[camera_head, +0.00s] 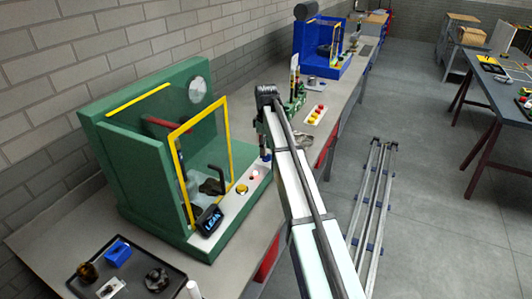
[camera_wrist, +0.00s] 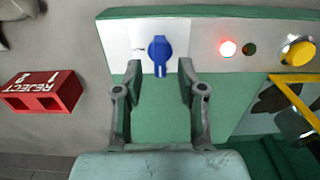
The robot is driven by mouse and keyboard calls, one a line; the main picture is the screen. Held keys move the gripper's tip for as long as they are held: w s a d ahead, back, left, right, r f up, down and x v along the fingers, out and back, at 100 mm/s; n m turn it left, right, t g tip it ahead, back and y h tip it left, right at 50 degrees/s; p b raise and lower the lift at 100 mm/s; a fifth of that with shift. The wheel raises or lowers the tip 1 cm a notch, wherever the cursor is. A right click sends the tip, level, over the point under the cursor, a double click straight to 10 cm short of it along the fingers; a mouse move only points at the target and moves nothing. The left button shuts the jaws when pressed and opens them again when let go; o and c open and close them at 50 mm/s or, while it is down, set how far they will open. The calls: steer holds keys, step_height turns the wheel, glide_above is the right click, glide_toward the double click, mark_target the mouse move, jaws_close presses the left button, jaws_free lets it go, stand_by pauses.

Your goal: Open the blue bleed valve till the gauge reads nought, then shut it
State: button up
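The blue bleed valve (camera_wrist: 159,52) is a small knob on a pale plate at the front of the green machine. In the wrist view it stands in line with the gap between my fingers. My gripper (camera_wrist: 159,68) is open, with one finger to each side of the valve and visible space between. I cannot tell how far the tips are from it in depth. In the head view my gripper (camera_head: 265,148) points down at the control strip's far end. A round pale dial (camera_head: 198,89), perhaps the gauge, is on the green machine (camera_head: 142,187); its reading is too small to tell.
Beside the valve are a lit red lamp (camera_wrist: 227,48), a dark green lamp (camera_wrist: 249,49) and a yellow button (camera_wrist: 298,51). A red REJECT box (camera_wrist: 43,92) lies left in the wrist view.

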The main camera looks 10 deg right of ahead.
step_height(320, 180, up, 9)
stand_by(0.3)
steer(key=shift+f, duration=0.1)
